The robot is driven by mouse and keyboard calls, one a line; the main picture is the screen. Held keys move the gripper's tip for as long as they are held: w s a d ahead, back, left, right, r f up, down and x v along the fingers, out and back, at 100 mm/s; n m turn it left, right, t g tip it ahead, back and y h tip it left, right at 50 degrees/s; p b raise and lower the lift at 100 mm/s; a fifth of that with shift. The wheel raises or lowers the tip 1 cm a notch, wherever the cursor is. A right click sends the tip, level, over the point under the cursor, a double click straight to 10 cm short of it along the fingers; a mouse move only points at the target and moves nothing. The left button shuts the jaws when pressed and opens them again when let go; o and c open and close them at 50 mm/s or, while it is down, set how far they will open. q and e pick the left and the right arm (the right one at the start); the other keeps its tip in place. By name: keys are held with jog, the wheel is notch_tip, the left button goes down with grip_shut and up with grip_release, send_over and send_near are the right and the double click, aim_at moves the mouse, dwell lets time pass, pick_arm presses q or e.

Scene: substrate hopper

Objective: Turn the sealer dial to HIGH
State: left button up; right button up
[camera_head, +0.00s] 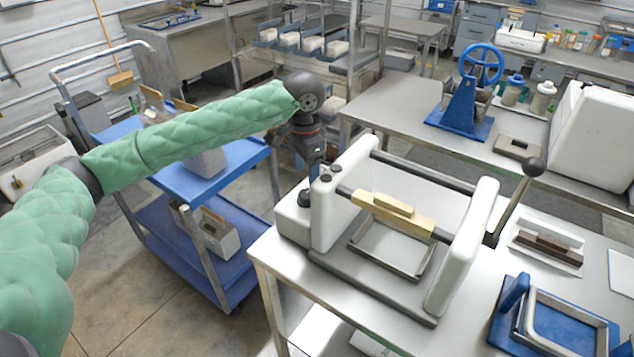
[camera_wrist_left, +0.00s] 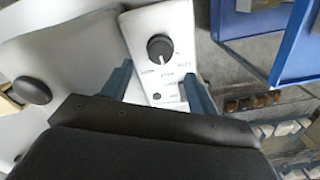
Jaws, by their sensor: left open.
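The sealer (camera_head: 330,215) is a white machine with two upright side walls on the near table. Its black round dial (camera_wrist_left: 160,48) sits on a white control panel (camera_wrist_left: 140,30) in the left wrist view. A light pointer mark on the dial faces down in that picture; the small labels around it are too blurred to read. My left gripper (camera_head: 314,165) is above the control box at the sealer's left end, pointing down. In the left wrist view, the open blue fingers (camera_wrist_left: 159,88) stand on either side below the dial, apart from it. My right gripper is not in view.
A wooden-handled bar (camera_head: 395,212) spans the sealer, and a black-knobbed lever (camera_head: 533,167) rises at its right. A blue cart (camera_head: 185,180) stands left of the table. A blue frame fixture (camera_head: 505,335) lies front right. A blue hand-wheel press (camera_head: 465,105) stands behind.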

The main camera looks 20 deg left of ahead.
aim_at(306, 193)
pick_arm(q)
jog(key=shift+w+f, duration=0.15)
jog(key=shift+f, duration=0.15)
jog(key=shift+s+f+p, duration=0.2)
jog(key=shift+f+p, duration=0.85)
jog(key=shift+f, duration=2.4)
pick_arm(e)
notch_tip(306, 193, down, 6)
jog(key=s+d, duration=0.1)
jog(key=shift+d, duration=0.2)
pick_arm(q)
jog(key=c, duration=1)
